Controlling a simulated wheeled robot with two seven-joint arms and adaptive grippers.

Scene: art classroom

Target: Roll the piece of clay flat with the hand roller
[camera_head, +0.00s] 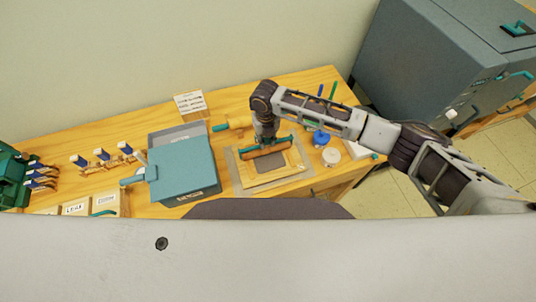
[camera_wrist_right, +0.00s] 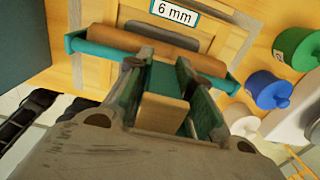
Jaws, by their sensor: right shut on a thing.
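The hand roller (camera_head: 265,153) has a brown cylinder and a teal frame. It lies across the wooden frame board (camera_head: 245,177) on the table. My right gripper (camera_head: 267,138) comes down from above and is shut on the roller. In the right wrist view, the roller (camera_wrist_right: 158,48) spans the top of the picture in front of my gripper (camera_wrist_right: 165,72). The clay (camera_head: 270,164) shows as a flat grey-brown patch inside the frame, just in front of the roller, partly covered by it. Whether roller and clay touch is not clear. My left gripper is out of view.
A "6 mm" label (camera_wrist_right: 174,13) sits on the board. Left of it stands a teal-lidded box (camera_head: 183,165). To the right are a blue pot (camera_head: 321,138) and a white round item (camera_head: 331,156). Another teal-handled roller (camera_head: 235,122) lies behind. A grey cabinet (camera_head: 440,65) stands at right.

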